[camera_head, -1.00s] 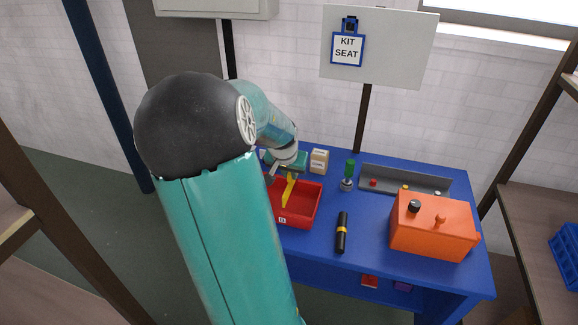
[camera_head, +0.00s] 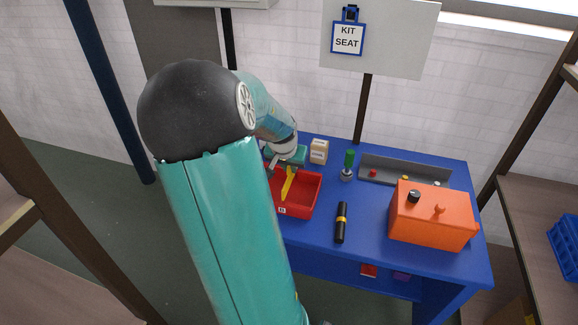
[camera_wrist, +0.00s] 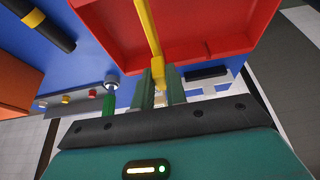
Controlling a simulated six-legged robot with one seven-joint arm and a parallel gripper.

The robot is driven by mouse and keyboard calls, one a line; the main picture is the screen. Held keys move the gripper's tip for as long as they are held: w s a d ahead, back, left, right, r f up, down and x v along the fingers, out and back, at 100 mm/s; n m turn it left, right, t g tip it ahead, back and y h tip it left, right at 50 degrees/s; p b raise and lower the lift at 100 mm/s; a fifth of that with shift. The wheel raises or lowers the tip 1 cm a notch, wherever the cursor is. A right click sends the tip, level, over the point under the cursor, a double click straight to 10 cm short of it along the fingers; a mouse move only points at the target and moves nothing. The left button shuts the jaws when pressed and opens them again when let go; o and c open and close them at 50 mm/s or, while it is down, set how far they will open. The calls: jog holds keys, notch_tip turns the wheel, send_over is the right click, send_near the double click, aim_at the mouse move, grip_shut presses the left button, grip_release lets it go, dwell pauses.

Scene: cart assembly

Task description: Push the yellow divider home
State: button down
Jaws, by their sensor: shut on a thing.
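The yellow divider (camera_head: 288,183) stands in the red bin (camera_head: 311,197) on the blue table, running across the bin's inside. In the wrist view the divider (camera_wrist: 148,32) reaches from the top edge down to my gripper (camera_wrist: 160,85). My gripper is shut on the near end of the divider, close to the bin's wall (camera_wrist: 204,52). In the head view my gripper (camera_head: 284,166) is at the far side of the bin, partly hidden by my arm. I cannot tell how deep the divider sits in its slots.
A KIT SEAT sign (camera_head: 348,38) stands behind.

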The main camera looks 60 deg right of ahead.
aim_at(289, 179)
jog(key=shift+f, duration=1.1)
jog(key=shift+f, duration=0.35)
jog(key=shift+f, duration=0.65)
jog(key=shift+f, duration=0.35)
jog(key=shift+f, duration=0.35)
jog(key=c, duration=1.3)
grip_release()
jog(key=shift+c, duration=0.2)
jog(key=shift+r, duration=0.15)
